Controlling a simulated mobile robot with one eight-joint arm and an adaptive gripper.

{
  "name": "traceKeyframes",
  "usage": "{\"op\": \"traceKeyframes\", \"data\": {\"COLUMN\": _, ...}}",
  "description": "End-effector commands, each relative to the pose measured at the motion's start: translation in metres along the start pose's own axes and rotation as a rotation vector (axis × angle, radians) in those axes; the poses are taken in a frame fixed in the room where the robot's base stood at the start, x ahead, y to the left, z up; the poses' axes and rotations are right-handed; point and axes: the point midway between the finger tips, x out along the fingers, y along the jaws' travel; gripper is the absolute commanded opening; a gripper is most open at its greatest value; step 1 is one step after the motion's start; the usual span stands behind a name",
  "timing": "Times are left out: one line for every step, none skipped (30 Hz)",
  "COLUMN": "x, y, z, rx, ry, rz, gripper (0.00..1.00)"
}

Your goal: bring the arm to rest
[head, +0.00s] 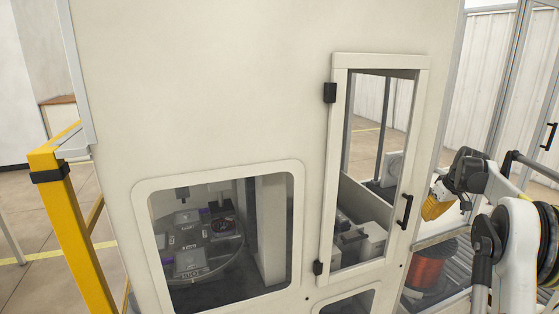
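A white arm with dark grey joints (515,250) stands at the right edge, bent, with its end pointing left. I cannot be sure that it is mine. A dark grey part (467,172) at its far end sits right of the cabinet's tall door. A yellow ribbed piece (437,204) shows at the tip, and I cannot tell whether it is held or fixed there. No fingertips can be made out, so I cannot tell whether my gripper is open or shut.
A large cream cabinet (220,90) fills the middle, with a window (205,245) and a narrow glazed door (380,170), which looks shut. A copper wire spool (430,272) sits low at the right. A yellow post (75,235) stands at the left. Floor shows at the far left.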

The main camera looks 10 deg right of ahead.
Motion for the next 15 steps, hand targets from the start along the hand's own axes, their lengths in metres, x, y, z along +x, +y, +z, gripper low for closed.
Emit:
{"op": "traceKeyframes", "data": {"x": -0.007, "y": -0.019, "z": -0.003, "rx": -0.002, "ry": 0.002, "rz": 0.003, "gripper": 0.00}}
{"op": "traceKeyframes", "data": {"x": -0.012, "y": -0.032, "z": -0.004, "rx": 0.001, "ry": 0.004, "rz": 0.006, "gripper": 0.00}}
{"op": "traceKeyframes", "data": {"x": -0.021, "y": -0.050, "z": -0.005, "rx": 0.004, "ry": 0.008, "rz": 0.011, "gripper": 0.00}}
{"op": "traceKeyframes", "data": {"x": -0.028, "y": -0.066, "z": -0.005, "rx": 0.007, "ry": 0.011, "rz": 0.016, "gripper": 0.00}}
{"op": "traceKeyframes", "data": {"x": -0.035, "y": -0.081, "z": -0.004, "rx": 0.012, "ry": 0.014, "rz": 0.021, "gripper": 0.00}}
{"op": "traceKeyframes", "data": {"x": -0.044, "y": -0.103, "z": -0.001, "rx": 0.016, "ry": 0.019, "rz": 0.027, "gripper": 0.00}}
{"op": "traceKeyframes", "data": {"x": -0.050, "y": -0.119, "z": 0.002, "rx": 0.020, "ry": 0.024, "rz": 0.032, "gripper": 0.00}}
{"op": "traceKeyframes", "data": {"x": -0.057, "y": -0.134, "z": 0.006, "rx": 0.025, "ry": 0.028, "rz": 0.036, "gripper": 0.00}}
{"op": "traceKeyframes", "data": {"x": -0.065, "y": -0.155, "z": 0.013, "rx": 0.029, "ry": 0.035, "rz": 0.042, "gripper": 0.00}}
{"op": "traceKeyframes", "data": {"x": -0.070, "y": -0.170, "z": 0.018, "rx": 0.033, "ry": 0.041, "rz": 0.046, "gripper": 0.00}}
{"op": "traceKeyframes", "data": {"x": -0.075, "y": -0.186, "z": 0.025, "rx": 0.036, "ry": 0.046, "rz": 0.049, "gripper": 0.00}}
{"op": "traceKeyframes", "data": {"x": -0.082, "y": -0.206, "z": 0.036, "rx": 0.041, "ry": 0.054, "rz": 0.054, "gripper": 0.00}}
{"op": "traceKeyframes", "data": {"x": -0.085, "y": -0.221, "z": 0.044, "rx": 0.045, "ry": 0.060, "rz": 0.058, "gripper": 0.00}}
{"op": "traceKeyframes", "data": {"x": -0.089, "y": -0.236, "z": 0.054, "rx": 0.048, "ry": 0.066, "rz": 0.060, "gripper": 0.00}}
{"op": "traceKeyframes", "data": {"x": -0.093, "y": -0.255, "z": 0.067, "rx": 0.053, "ry": 0.075, "rz": 0.064, "gripper": 0.00}}
